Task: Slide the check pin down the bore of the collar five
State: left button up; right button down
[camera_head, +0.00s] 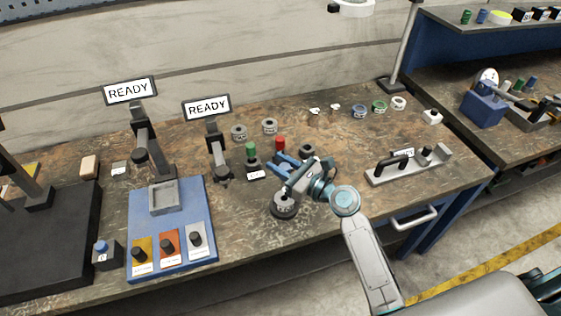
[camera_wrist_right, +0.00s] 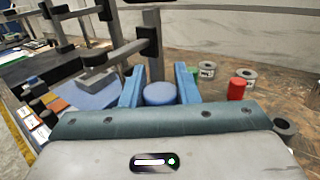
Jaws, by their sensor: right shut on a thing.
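My right gripper (camera_head: 281,163) reaches in low over the middle of the bench. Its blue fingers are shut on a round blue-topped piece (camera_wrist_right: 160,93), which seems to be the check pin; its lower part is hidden. Grey ring-shaped collars (camera_head: 238,132) and (camera_head: 269,125) lie behind the gripper, and they also show in the right wrist view (camera_wrist_right: 207,70). More collars, with blue (camera_head: 359,110), green (camera_head: 379,106) and white (camera_head: 398,102) looks, lie further right. Their numbers are too small to read, so I cannot tell which is collar five. My left gripper is not in view.
A green-topped pin (camera_head: 251,148) and a red-topped pin (camera_head: 279,143) stand close to the gripper. Two READY stands (camera_head: 130,90) and (camera_head: 206,107) rise to the left, by a blue panel (camera_head: 171,245). A grey fixture (camera_head: 410,168) lies right. Bench between the fixture and collars is clear.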

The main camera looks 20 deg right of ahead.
jog(key=shift+f+b, duration=0.6)
jog(key=shift+f, duration=0.6)
jog(key=shift+p, duration=0.75)
dwell(0.7)
jog(key=shift+f+b, duration=2.2)
jog(key=shift+f, duration=0.55)
jog(key=c, duration=1)
grip_release()
jog(key=shift+s+f, duration=0.1)
